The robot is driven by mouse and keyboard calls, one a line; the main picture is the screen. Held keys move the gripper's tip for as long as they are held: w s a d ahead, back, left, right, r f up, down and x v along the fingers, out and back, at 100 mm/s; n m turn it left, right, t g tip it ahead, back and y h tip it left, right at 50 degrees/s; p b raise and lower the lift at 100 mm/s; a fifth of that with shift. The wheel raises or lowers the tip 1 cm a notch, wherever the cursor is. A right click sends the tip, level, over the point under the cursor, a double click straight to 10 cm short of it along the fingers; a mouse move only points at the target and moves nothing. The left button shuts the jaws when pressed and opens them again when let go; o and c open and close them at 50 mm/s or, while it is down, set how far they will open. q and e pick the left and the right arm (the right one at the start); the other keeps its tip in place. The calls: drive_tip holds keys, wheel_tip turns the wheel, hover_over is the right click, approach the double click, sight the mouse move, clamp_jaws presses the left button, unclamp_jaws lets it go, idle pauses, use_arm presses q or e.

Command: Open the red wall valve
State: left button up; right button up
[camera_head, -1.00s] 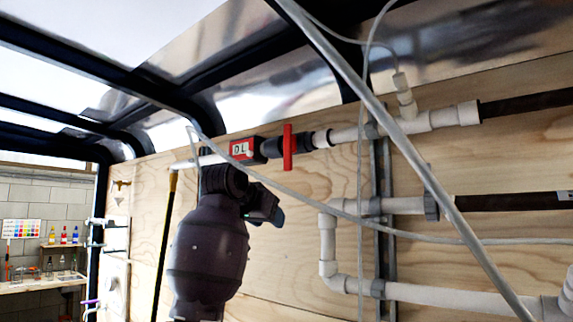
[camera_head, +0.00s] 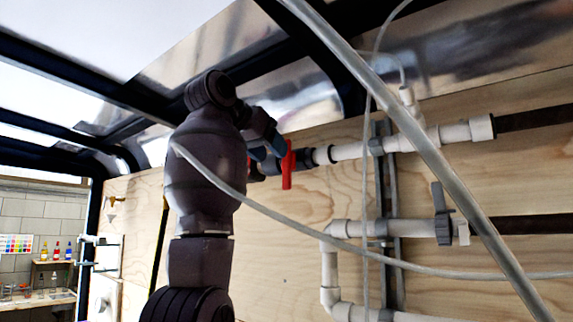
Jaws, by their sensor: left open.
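The red valve handle (camera_head: 287,170) is on the upper white pipe (camera_head: 355,150) along the plywood wall. It stands roughly upright, across the pipe. My left gripper (camera_head: 270,144) is up at the handle's left side, close to its upper part. It is open, with nothing seen between its fingers. My arm hides the valve body and the pipe left of it, and I cannot tell whether the fingers touch the handle. My right gripper is not in view.
A clear hose (camera_head: 420,150) crosses in front of the wall, and a thinner one hangs beside it. A lower white pipe (camera_head: 400,229) carries a grey handle (camera_head: 441,213). Dark roof beams are overhead. A shelf with bottles (camera_head: 55,262) stands far left.

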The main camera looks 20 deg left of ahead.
sight(285, 165)
use_arm(q)
drive_tip(key=p+x, duration=0.1)
drive_tip(key=x, duration=0.6)
drive_tip(key=shift+p, duration=0.4)
clamp_jaws()
